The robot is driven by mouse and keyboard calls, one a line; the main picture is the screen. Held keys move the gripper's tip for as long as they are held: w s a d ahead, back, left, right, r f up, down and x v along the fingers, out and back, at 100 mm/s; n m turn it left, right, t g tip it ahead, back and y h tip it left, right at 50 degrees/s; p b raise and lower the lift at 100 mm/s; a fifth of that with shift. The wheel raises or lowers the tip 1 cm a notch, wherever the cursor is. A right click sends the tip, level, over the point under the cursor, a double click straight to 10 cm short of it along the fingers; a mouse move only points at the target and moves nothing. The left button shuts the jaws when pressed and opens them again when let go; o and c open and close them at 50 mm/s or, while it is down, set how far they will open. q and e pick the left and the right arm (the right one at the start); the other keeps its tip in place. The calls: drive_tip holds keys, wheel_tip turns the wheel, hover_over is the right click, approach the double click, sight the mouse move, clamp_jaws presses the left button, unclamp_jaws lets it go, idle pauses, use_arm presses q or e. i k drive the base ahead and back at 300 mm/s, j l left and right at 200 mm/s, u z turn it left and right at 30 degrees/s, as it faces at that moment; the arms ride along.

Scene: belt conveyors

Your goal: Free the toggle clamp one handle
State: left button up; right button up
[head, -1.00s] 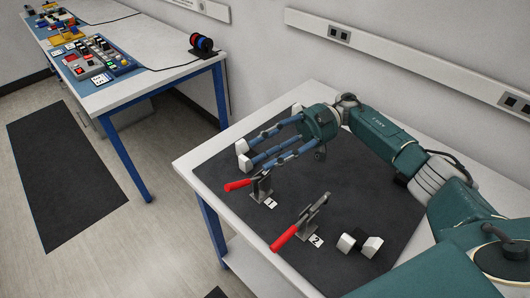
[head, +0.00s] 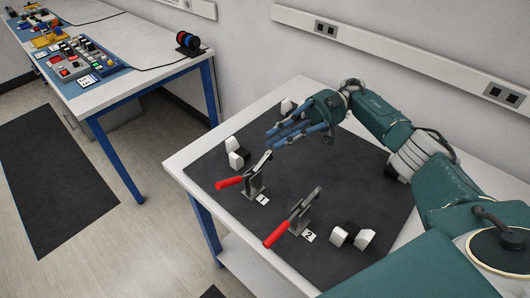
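Toggle clamp one has a red handle (head: 228,182) that sticks out to the left, low and nearly level. Its grey metal body (head: 254,182) stands beside a "1" label, with its bar slanting up to the right. My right gripper (head: 278,138) is behind and to the right of the clamp, apart from the red handle. Its blue fingers are spread and nothing shows between them. A second clamp, with a red handle (head: 277,235) and a "2" label, stands nearer the front. My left gripper is not in view.
The clamps stand on a dark mat (head: 340,185) on a white table. White and black blocks sit at the mat's left (head: 237,152) and right front (head: 353,236). Another table (head: 130,92) with panels stands at the upper left. A wall is behind.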

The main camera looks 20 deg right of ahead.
sight(223, 184)
drive_tip(key=k+j, duration=0.45)
drive_tip(key=k, duration=0.15)
drive_tip(key=k+j, duration=0.45)
drive_tip(key=k, duration=0.15)
drive_tip(key=k+j, duration=0.45)
drive_tip(key=k, duration=0.15)
